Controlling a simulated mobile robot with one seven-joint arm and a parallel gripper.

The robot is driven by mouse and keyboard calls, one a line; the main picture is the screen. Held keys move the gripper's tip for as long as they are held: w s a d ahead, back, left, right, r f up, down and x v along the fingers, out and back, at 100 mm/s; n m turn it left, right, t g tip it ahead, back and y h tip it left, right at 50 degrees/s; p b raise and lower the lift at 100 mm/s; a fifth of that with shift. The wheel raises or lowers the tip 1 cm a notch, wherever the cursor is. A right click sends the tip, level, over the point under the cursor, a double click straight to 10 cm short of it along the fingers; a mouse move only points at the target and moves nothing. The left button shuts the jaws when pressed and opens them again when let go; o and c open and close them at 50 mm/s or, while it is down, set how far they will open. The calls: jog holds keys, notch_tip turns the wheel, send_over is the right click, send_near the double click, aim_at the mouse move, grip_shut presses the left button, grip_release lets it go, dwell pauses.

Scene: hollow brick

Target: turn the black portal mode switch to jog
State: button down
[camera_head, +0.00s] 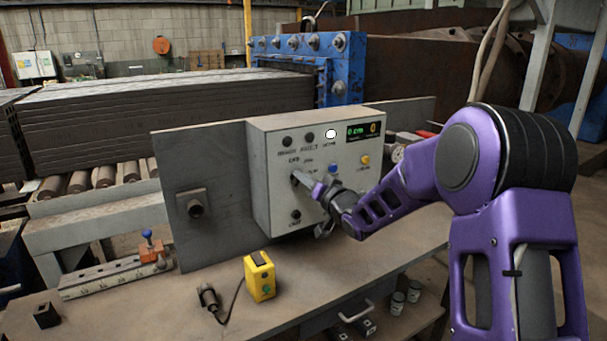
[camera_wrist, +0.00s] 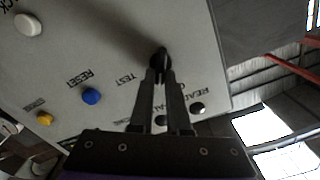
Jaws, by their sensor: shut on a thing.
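The black portal mode switch (camera_wrist: 160,57) is on the front of a grey control box (camera_head: 262,190). It is largely hidden by my fingers. My gripper (camera_head: 300,179) reaches the box from the right and is shut on the switch. In the wrist view the two fingers (camera_wrist: 159,72) close around the switch, with the word TEST beside it. The switch's pointer direction and the jog mark cannot be made out.
A blue button (camera_wrist: 91,96) labelled RESET and a yellow button (camera_head: 365,160) sit close by. A lit white lamp (camera_head: 331,134) and a display (camera_head: 366,131) are above.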

jog(key=shift+d+f+m+p, duration=0.1)
jog(key=shift+m+p, duration=0.4)
jog(key=shift+m, duration=0.7)
jog(key=c, duration=0.9)
grip_release()
jog(key=v, duration=1.7)
jog(key=shift+s+d, duration=0.15)
